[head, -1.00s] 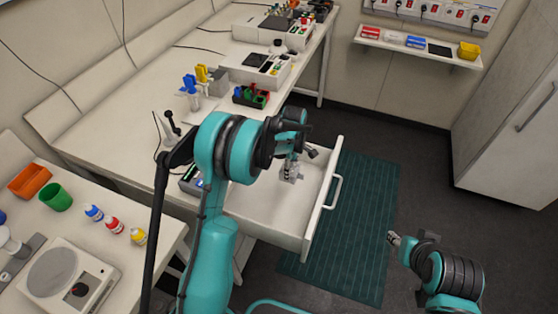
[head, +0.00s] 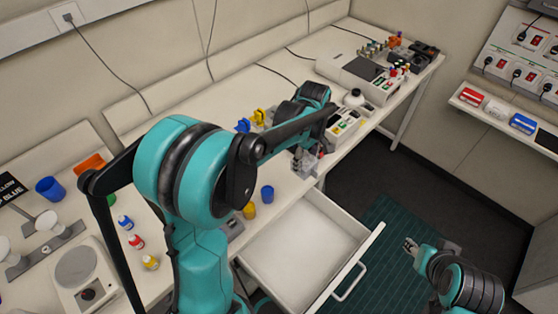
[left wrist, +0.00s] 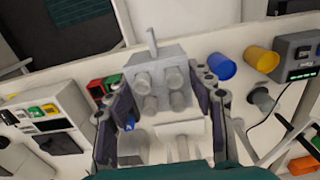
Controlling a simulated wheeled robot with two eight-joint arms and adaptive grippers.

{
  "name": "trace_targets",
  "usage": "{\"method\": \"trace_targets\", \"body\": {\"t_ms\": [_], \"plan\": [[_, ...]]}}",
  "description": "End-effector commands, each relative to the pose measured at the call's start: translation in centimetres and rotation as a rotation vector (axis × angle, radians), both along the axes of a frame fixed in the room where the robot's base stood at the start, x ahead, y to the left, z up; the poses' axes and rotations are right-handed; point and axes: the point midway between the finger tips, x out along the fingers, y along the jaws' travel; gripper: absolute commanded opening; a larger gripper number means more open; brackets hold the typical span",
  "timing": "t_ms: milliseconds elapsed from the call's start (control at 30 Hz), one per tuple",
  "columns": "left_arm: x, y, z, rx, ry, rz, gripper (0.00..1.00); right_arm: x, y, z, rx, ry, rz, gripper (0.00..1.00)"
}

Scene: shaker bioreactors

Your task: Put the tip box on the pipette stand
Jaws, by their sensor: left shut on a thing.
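My left gripper (head: 306,160) is above the front edge of the bench in the head view. In the left wrist view its fingers (left wrist: 165,115) are shut on a grey box (left wrist: 158,72) with several round knobs, which looks like the tip box. The held box is small and partly hidden in the head view.
The drawer (head: 305,240) stands open and looks empty. White instruments (head: 358,78) stand farther along. Small bottles (head: 136,242) and a balance (head: 80,275) are at left.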

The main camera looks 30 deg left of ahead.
Motion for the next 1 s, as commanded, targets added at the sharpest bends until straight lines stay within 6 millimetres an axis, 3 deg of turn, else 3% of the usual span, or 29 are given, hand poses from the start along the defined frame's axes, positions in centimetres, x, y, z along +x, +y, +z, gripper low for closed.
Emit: {"method": "trace_targets", "body": {"t_ms": [300,500,667,900,1000], "plan": [[2.0,6.8,-4.5,0.0,0.0,0.007,0.23,0.0,0.0,-1.8,0.0,0.0,0.0,0.4],[2.9,9.8,-6.3,0.0,0.0,0.004,0.23,0.0,0.0,-2.3,0.0,0.0,0.0,0.4],[3.1,10.4,-6.9,0.0,0.0,0.002,0.23,0.0,0.0,-2.5,0.0,0.0,0.0,0.4],[3.1,10.3,-10.3,0.0,0.0,0.002,0.23,0.0,0.0,-3.6,0.0,0.0,0.0,0.4],[3.1,10.3,-10.7,0.0,0.0,0.002,0.23,0.0,0.0,-3.6,0.0,0.0,0.0,0.4]]}}
